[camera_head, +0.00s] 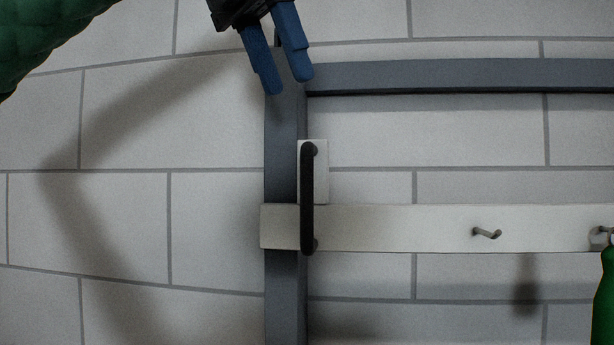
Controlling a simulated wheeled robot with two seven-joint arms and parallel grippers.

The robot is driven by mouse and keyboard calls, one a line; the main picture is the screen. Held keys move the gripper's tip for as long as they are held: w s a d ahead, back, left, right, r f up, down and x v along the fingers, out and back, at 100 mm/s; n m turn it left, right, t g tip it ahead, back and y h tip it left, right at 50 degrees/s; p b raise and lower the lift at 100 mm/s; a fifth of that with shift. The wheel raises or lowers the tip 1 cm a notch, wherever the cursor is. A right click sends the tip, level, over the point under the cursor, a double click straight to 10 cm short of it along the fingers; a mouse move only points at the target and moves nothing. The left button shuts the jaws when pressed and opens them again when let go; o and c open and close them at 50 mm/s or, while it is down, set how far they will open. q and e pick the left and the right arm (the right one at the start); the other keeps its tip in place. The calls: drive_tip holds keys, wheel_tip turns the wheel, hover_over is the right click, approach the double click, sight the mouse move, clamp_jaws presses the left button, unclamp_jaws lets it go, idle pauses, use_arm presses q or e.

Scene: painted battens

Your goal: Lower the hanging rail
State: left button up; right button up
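The hanging rail (390,228) is a pale horizontal batten across a grey upright (284,160). A black vertical bar handle (307,200) is fixed at its left part, its upper end on a small pale plate (320,172) above the rail. My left gripper (283,86) is in front of the top of the upright, above and apart from the handle. Its two blue fingers are apart with nothing seen between them. My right gripper is not in view.
A grey crossbar (460,76) runs right from the upright, above the rail. A metal hook (487,233) sticks out of the rail, and another hook (603,233) is at the right edge. A green object (604,300) shows below it, partly cut off. The tiled wall behind is bare.

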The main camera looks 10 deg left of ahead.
sight(302, 161)
use_arm(q)
drive_tip(key=shift+n+y, duration=0.5)
drive_tip(key=shift+n, duration=0.1)
drive_tip(key=x, duration=0.4)
drive_tip(key=w+x, duration=0.1)
drive_tip(key=x, duration=0.3)
drive_tip(key=a+x, duration=0.1)
drive_tip(key=x, duration=0.4)
drive_tip(key=shift+w+r, duration=0.15)
drive_tip(key=shift+w, duration=0.1)
clamp_jaws()
